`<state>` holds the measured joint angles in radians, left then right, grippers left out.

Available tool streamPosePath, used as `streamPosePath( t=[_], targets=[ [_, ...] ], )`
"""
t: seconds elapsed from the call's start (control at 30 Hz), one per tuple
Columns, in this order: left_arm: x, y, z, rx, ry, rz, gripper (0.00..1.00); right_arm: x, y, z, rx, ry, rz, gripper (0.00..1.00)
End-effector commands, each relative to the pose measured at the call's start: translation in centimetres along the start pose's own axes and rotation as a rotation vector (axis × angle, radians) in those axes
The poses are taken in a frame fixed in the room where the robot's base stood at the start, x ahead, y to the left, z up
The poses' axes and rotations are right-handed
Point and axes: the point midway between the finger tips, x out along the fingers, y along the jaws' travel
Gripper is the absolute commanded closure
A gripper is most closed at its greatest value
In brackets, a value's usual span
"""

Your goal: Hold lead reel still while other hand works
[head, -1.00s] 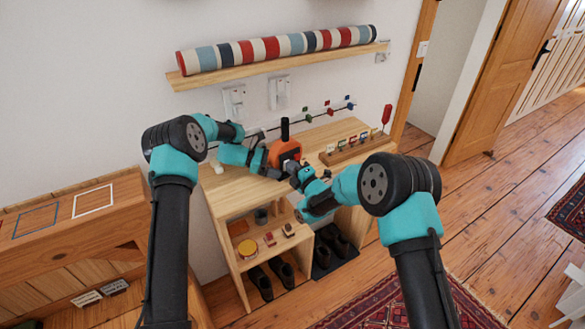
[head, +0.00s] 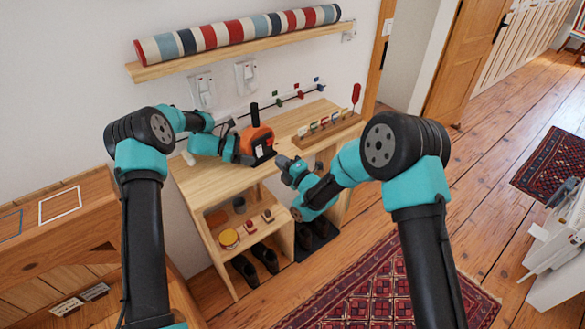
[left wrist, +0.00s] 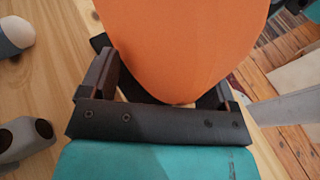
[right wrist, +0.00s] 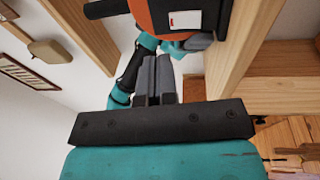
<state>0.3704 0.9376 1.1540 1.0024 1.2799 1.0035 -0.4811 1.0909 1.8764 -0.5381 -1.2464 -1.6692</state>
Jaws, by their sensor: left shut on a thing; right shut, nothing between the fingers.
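The lead reel (head: 257,138) is an orange drum with a black handle and dark base, upright on the wooden bench top. My left gripper (head: 244,155) is shut on the reel from its left side. In the left wrist view the orange drum (left wrist: 180,40) sits between the two dark fingers and hides their tips. My right gripper (head: 283,164) is shut and empty, apart from the reel, near the bench's front edge. In the right wrist view its fingers (right wrist: 153,75) are together, and the reel with a white label (right wrist: 185,18) shows beyond them.
The bench (head: 207,182) has lower shelves with small items and shoes. A wooden rack with coloured tags (head: 325,128) stands right of the reel. A thin rail with coloured clips (head: 298,94) runs along the wall. A shelf with a striped roll (head: 240,30) is above.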

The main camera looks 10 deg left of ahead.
Motion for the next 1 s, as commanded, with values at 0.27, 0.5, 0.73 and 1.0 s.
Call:
streamPosePath(
  t=[0.27, 0.5, 0.73, 1.0],
  targets=[
    [0.3, -0.3, -0.7, -0.008, 0.005, -0.01, 0.31, -4.2, 1.1, 0.0, 0.001, -0.001, -0.001, 1.0],
    [0.3, -0.4, -0.7, -0.008, 0.005, -0.011, 0.31, -5.2, 1.3, 0.0, 0.0, -0.001, 0.0, 1.0],
    [0.4, -0.4, -0.7, -0.008, 0.005, -0.011, 0.31, -5.1, 1.3, 0.0, 0.0, -0.001, 0.0, 1.0],
    [0.4, -0.4, -0.7, -0.008, 0.005, -0.011, 0.0, -5.1, 1.3, 0.0, 0.0, -0.001, 0.0, 1.0]
  ],
)
